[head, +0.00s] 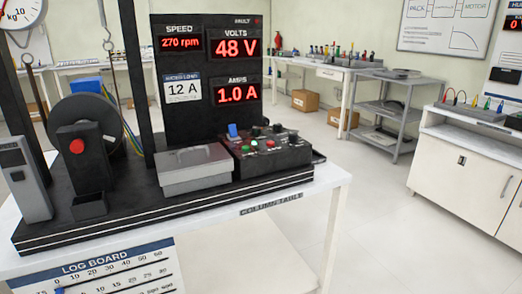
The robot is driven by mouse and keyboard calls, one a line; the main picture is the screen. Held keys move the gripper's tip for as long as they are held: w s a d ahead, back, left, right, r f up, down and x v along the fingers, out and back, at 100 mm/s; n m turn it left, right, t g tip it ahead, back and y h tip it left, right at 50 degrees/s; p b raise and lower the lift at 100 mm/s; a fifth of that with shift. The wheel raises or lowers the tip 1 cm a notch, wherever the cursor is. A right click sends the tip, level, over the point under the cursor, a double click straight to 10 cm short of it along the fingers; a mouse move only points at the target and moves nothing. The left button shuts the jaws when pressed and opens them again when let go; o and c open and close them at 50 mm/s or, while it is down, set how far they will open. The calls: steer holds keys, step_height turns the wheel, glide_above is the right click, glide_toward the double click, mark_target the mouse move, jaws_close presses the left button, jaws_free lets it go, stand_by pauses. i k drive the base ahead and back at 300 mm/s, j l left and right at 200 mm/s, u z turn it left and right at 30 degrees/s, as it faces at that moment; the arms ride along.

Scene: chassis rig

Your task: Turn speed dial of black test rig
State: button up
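The black test rig (130,205) stands on a white table at the left of the head view. Its black display panel (207,110) reads speed 270 rpm, 48 V and 1.0 A, with a 12 A label. A black control box (275,158) sits at the right end of the rig base. It carries a blue lever (233,131), a green button (245,149), a red button (271,143) and small dark knobs (279,128). I cannot tell which knob is the speed dial; the markings are too small. My gripper is not in view.
A grey lidded box (194,168) sits left of the control box. A red button (77,146) on a black housing and a black wheel (85,122) are further left. A log board (110,280) hangs at the table front. Open floor (385,240) lies to the right.

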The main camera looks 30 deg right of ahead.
mark_target(293, 137)
steer(key=i+l+z, duration=0.95)
steer(key=i+z, duration=0.2)
steer(key=k, duration=0.05)
